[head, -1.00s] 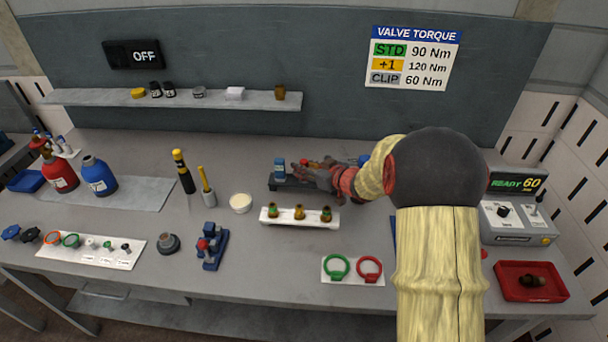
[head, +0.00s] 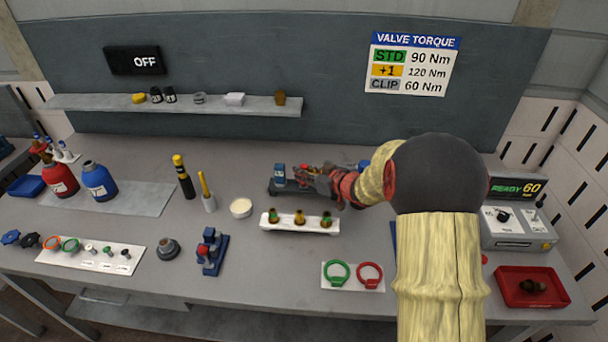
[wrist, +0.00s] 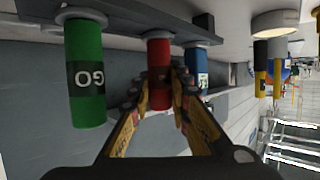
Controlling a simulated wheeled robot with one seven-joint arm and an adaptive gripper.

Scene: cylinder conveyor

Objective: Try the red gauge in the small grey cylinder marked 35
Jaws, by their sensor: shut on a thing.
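In the wrist view, seen upside down, my gripper (wrist: 160,95) is shut on the red gauge (wrist: 159,58). Its flange is at the dark rack (wrist: 130,12); I cannot tell whether it is seated or slightly lifted. A green gauge marked GO (wrist: 86,75) stands beside it, and a blue piece with a label (wrist: 197,68) is close on the other side. In the head view my gripper (head: 315,176) is over the dark rack (head: 280,189) at the back middle, largely hiding the red gauge. I cannot make out a grey cylinder marked 35.
A white holder (head: 328,226) with several small brass-and-green parts stands just in front of the rack. Green and red rings (head: 352,272) lie further forward. A white round tub (head: 240,208) is to the left. A red tray (head: 530,288) is at the right.

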